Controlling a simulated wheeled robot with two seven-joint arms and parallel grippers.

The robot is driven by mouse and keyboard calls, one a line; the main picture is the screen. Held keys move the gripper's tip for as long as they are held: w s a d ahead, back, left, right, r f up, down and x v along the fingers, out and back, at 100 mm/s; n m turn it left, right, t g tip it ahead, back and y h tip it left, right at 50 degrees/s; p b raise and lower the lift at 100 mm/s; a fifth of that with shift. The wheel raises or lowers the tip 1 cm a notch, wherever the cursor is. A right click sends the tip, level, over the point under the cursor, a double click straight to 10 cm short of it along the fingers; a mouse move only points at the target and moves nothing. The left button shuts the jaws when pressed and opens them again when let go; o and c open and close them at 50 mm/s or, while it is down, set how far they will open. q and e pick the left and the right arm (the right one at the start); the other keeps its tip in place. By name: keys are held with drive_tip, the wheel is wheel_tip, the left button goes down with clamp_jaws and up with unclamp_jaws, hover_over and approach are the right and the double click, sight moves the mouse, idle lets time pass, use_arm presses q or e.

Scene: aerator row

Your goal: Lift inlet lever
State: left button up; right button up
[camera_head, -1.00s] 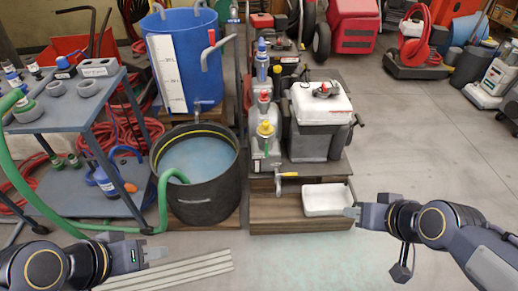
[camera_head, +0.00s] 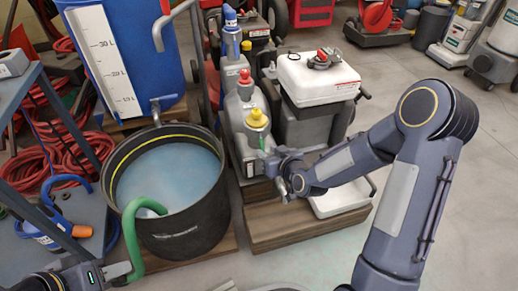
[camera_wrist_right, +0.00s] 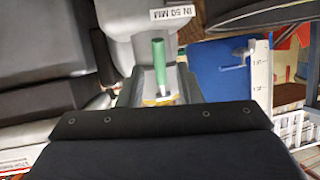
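A pump unit (camera_head: 245,110) with a yellow cap (camera_head: 256,117) and a red cap stands in the middle of the head view. A short green lever (camera_head: 262,143) stands near upright below the yellow cap. In the right wrist view the green lever (camera_wrist_right: 159,62) stands below a label reading "IN 50 MM". My right gripper (camera_head: 270,163) is at the front of the pump, close to the lever. Its dark fingers look apart, on either side of the lever; contact is not clear. My left gripper (camera_head: 122,271) is low at the left, near the green hose (camera_head: 131,235); its finger gap is unclear.
A black tub (camera_head: 205,215) of bluish water stands left of the pump, with the blue barrel (camera_head: 145,50) behind. A white tray (camera_head: 340,198) lies partly under my right arm. A white-topped tank (camera_head: 315,80) is right of the pump.

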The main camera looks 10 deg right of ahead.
sight(263, 148)
drive_tip(key=b+x, duration=0.1)
drive_tip(key=x, duration=0.4)
drive_tip(key=shift+c, duration=0.2)
clamp_jaws()
